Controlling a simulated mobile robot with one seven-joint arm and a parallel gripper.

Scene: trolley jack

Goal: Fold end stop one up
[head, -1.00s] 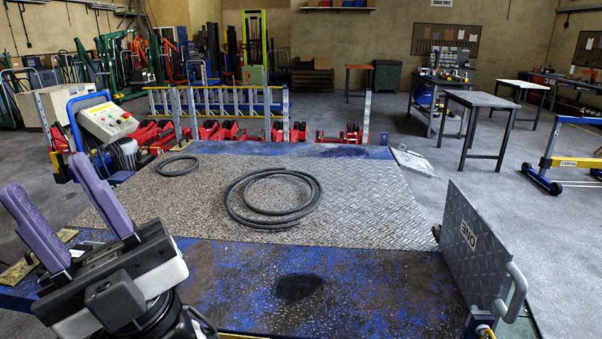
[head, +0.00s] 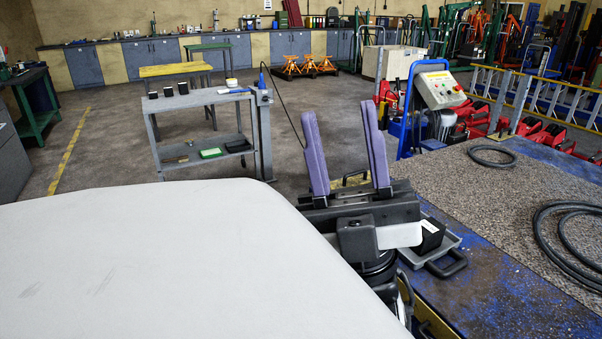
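No end stop can be made out with certainty in the head view. My gripper (head: 341,110) is at the centre, its two purple fingers pointing up and standing well apart, with nothing between them. The blue lift platform (head: 500,292) lies to its right, with a speckled tread deck (head: 520,215) on top. A grey tray-like piece with a black handle (head: 447,264) is beside my gripper at the platform's edge. It is partly hidden by my gripper, and I cannot tell whether it is an end stop.
A black hose coil (head: 570,235) and a smaller hose ring (head: 491,156) lie on the deck. A control box (head: 440,88) on a blue-framed cart stands behind my gripper. A grey trolley (head: 205,150) stands at the left, with open floor (head: 110,125) around it.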

